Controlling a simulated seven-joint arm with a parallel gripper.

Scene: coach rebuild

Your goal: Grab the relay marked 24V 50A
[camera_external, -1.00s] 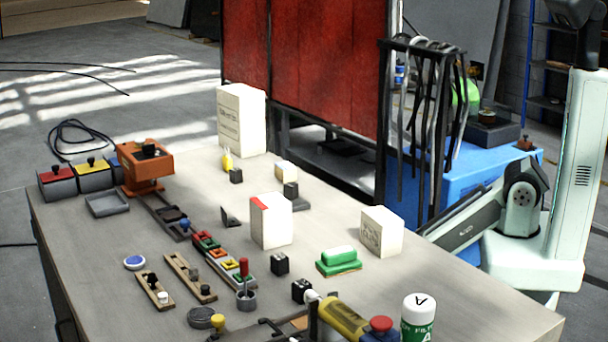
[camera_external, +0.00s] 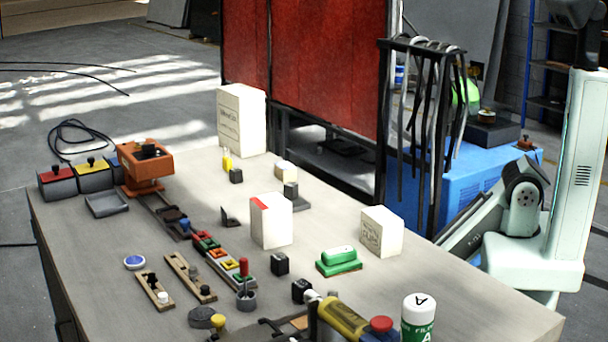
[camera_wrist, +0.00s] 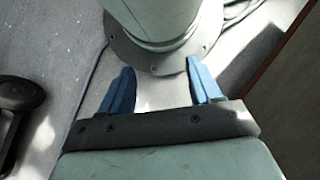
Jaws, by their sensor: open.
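Several small black blocks that could be relays stand on the grey workbench (camera_external: 340,285). One black block (camera_external: 280,263) is near the middle, another black block (camera_external: 301,290) is nearer the front, and a third black block (camera_external: 236,175) is at the back. No 24V 50A marking is readable on any of them. My gripper (camera_wrist: 160,68) shows in the wrist view with its two blue fingers apart and nothing between them. It points at the floor and a round flanged base, away from the bench top. The external view does not show my gripper.
White boxes (camera_external: 271,220) and (camera_external: 382,232) stand on the bench, with a green block (camera_external: 339,261) between them. A white-and-green filter can (camera_external: 418,318) and a yellow cylinder (camera_external: 343,317) crowd the front. A rack with hanging cables (camera_external: 420,120) stands behind the right edge.

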